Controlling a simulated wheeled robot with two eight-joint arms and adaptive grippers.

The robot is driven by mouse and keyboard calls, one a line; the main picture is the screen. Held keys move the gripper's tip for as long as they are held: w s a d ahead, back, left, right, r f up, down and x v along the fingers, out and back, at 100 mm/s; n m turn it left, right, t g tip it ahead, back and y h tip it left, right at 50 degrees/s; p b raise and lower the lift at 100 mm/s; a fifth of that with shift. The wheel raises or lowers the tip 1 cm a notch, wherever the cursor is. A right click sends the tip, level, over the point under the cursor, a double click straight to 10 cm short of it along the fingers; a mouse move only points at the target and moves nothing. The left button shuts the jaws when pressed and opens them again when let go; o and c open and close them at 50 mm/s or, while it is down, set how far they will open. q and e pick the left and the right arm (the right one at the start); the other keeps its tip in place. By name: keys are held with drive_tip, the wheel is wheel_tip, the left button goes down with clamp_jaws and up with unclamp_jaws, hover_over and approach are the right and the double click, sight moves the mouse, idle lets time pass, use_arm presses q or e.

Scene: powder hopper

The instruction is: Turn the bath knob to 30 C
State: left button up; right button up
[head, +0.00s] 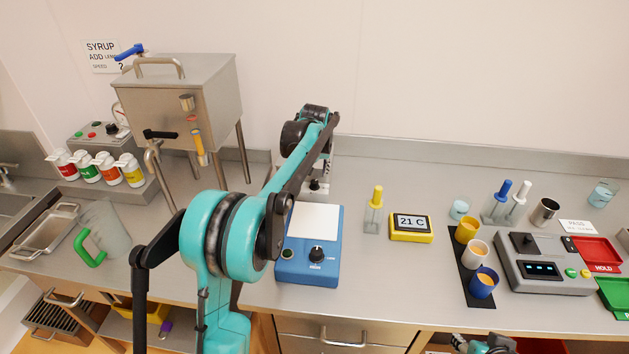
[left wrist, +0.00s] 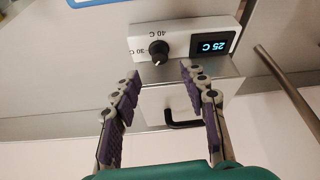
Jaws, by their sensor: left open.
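The bath's control box (left wrist: 184,42) shows upside down in the left wrist view, with a black knob (left wrist: 159,49) and a lit display (left wrist: 211,46) reading 25 C. Labels 30 C and 40 C stand around the knob; a small light mark shows at its lower edge. My left gripper (left wrist: 159,76) is open, its purple-padded fingers apart and short of the knob, one to each side, touching nothing visible. In the head view, my left gripper (head: 325,164) is at the back, partly hidden by my arm; a dark knob (head: 315,185) shows below it. My right gripper (head: 490,346) is barely in view at the bottom edge.
A blue device (head: 309,270) with a white top stands in front of the bath. A yellow thermometer (head: 411,227) reads 21 C to the right. The steel hopper (head: 185,100) stands left. A dark handle (left wrist: 183,122) is near my left fingers.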

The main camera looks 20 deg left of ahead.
sight(315, 182)
use_arm(q)
drive_tip(key=b+x, duration=0.2)
drive_tip(key=x, duration=0.5)
drive_tip(key=shift+w+f, duration=0.1)
drive_tip(key=shift+f, duration=0.1)
drive_tip(key=shift+c, duration=0.3)
clamp_jaws()
